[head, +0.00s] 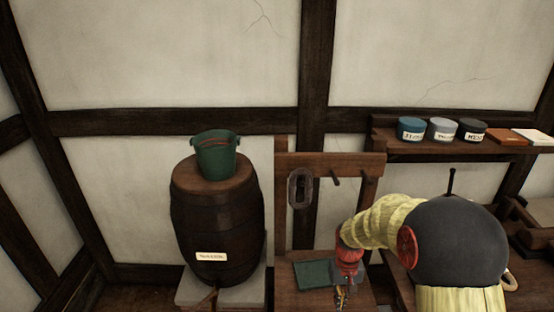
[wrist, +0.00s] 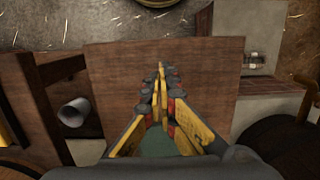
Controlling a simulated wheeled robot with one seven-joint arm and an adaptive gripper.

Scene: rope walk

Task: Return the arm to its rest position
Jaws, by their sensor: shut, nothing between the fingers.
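My arm, in a pale yellow cover with red joints and a dark grey dome, reaches in from the lower right of the head view. My gripper (head: 341,298) points down over a small wooden stand. It also shows in the wrist view (wrist: 160,68), with its yellow and black fingers brought together and nothing between them. Below the fingers is the brown wooden board (wrist: 210,75) of the stand. A green mat (head: 312,274) lies on the stand beside the gripper, partly hidden by it.
A dark barrel (head: 217,232) with a green bucket (head: 214,156) on top stands left of the stand. A metal shackle-like piece (head: 300,188) hangs on the stand's upright back. A wall shelf (head: 400,147) at right holds several tins and flat boxes. Open wall lies above.

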